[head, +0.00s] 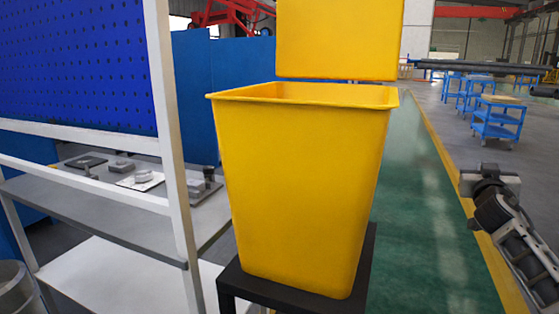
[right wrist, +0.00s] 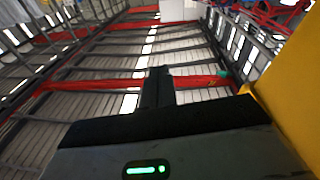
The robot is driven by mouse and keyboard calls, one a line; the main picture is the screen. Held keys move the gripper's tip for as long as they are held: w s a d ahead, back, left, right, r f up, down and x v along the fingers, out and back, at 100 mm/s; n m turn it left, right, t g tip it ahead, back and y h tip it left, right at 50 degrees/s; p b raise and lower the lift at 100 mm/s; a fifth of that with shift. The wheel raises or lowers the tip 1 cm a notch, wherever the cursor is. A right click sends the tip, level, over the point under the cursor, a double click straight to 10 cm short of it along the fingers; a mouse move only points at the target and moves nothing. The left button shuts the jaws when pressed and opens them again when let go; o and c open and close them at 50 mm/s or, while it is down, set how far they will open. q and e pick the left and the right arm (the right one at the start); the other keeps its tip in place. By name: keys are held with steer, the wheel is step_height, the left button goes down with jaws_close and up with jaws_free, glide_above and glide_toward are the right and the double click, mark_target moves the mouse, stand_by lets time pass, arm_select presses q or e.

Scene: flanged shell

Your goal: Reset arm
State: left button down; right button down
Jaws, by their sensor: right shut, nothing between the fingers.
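My right arm comes in from the right edge of the head view, with its right gripper (head: 478,180) raised at the right, apart from the yellow bin. In the right wrist view the right gripper's fingers (right wrist: 158,88) are together and point up toward the roof, with nothing between them. My left gripper is in neither view. A flanged shell cannot be made out for certain; several small grey metal parts (head: 122,166) lie on the workbench at the left.
A tall yellow bin (head: 300,190) stands on a black stand (head: 285,292) in the middle. A shelf with a blue pegboard (head: 75,65) is at the left. Blue carts (head: 497,118) stand far right. The green floor (head: 425,220) between bin and right arm is clear.

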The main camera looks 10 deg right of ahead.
steer(key=s+a+f+n+y, duration=0.1)
steer(key=a+f+n+y, duration=0.45)
steer(key=a+f, duration=0.4)
steer(key=s+a+f+n+y, duration=0.1)
steer(key=a+f+n+y, duration=0.45)
steer(key=f, duration=0.65)
steer(key=s+a+f+n+g+y, duration=0.1)
steer(key=s+a+f, duration=0.35)
steer(key=a, duration=0.25)
steer(key=s+a+f+n+g, duration=0.1)
steer(key=s+a+f, duration=0.3)
steer(key=a+f, duration=0.2)
steer(key=s+a+f+m+g+y, duration=0.1)
steer(key=s+a+f+y, duration=0.1)
steer(key=s+a, duration=0.6)
steer(key=s+a+f+m+g+y, duration=0.1)
steer(key=s+a+f+m, duration=0.1)
steer(key=s+a, duration=0.6)
steer(key=a, duration=0.3)
steer(key=shift+a+f+m+y, duration=0.3)
steer(key=shift+f+y, duration=0.05)
steer(key=shift+y, duration=0.05)
